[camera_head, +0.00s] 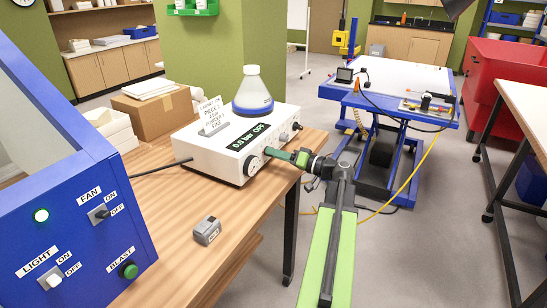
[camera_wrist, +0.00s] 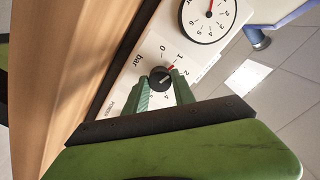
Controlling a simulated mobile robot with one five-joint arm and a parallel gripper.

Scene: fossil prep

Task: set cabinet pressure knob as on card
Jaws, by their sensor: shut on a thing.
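The white pressure unit (camera_head: 222,150) stands on the wooden bench, its display (camera_head: 249,137) reading "0.0 bar OFF". The dark pressure knob (camera_wrist: 160,77) shows in the wrist view on a numbered scale marked "bar". A red mark beside the knob lies toward the 1; the exact pointer setting is hard to tell. My gripper (camera_head: 274,154) is at the unit's front; its green fingers (camera_wrist: 161,92) are shut on the knob, one on each side. The fingers hide part of the scale. A handwritten card (camera_head: 211,115) stands on the unit; its small text is not clearly legible.
A round gauge (camera_wrist: 208,15) is beside the knob. A bottle (camera_head: 252,92) stands on the unit. A blue cabinet (camera_head: 75,225) with switches is at left, and a small grey box (camera_head: 207,231) lies on the bench. A cardboard box (camera_head: 155,110) is behind.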

